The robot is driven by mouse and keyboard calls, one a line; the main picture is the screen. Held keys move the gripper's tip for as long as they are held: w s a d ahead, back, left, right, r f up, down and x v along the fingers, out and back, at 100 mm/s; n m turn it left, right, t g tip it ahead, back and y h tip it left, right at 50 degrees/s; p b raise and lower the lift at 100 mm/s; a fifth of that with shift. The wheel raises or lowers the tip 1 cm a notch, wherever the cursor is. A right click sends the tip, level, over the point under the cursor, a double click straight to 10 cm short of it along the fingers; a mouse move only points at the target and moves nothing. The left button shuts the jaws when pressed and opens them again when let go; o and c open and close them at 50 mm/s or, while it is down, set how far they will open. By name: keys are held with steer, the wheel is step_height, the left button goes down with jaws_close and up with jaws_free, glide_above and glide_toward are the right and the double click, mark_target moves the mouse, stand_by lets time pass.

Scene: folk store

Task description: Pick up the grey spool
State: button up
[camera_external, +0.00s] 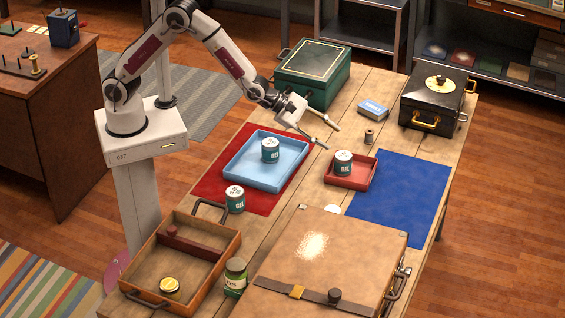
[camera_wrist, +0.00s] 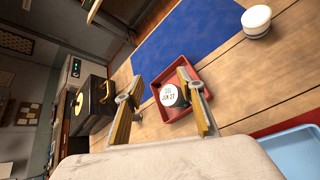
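A small grey-brown spool (camera_external: 369,136) stands upright on the bare wooden table (camera_external: 386,88), behind and to the right of the red tray. My gripper (camera_external: 331,137) is open and empty, above the table to the left of the spool and apart from it. In the wrist view my gripper (camera_wrist: 160,76) shows its two fingers spread wide.
A red tray (camera_external: 329,180) with a labelled tin (camera_external: 343,162) stands near the spool. A blue box (camera_external: 373,109), a black case (camera_external: 430,115) and a green chest (camera_external: 318,92) stand farther back. A light-blue tray (camera_external: 235,172) holds another tin (camera_external: 270,150).

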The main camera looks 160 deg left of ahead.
steer(key=s+a+f+n+g+y, duration=0.1)
steer(key=s+a+f+n+y, duration=0.1)
steer(key=s+a+f+n, duration=0.6)
steer(key=n+g+y, duration=0.1)
steer(key=n+g, duration=0.1)
steer(key=n, duration=0.1)
glide_toward(367, 142)
steer(key=a, duration=0.2)
steer(key=shift+s+a+r, duration=0.2)
steer(key=shift+s+a, duration=0.05)
steer(key=shift+s, duration=0.15)
steer(key=shift+a, duration=0.1)
steer(key=shift+x, duration=1.2)
steer(key=shift+w+a, duration=0.1)
steer(key=shift+r+x, duration=0.2)
steer(key=shift+x, duration=2.3)
steer(key=shift+w, duration=0.15)
steer(key=c, duration=0.9)
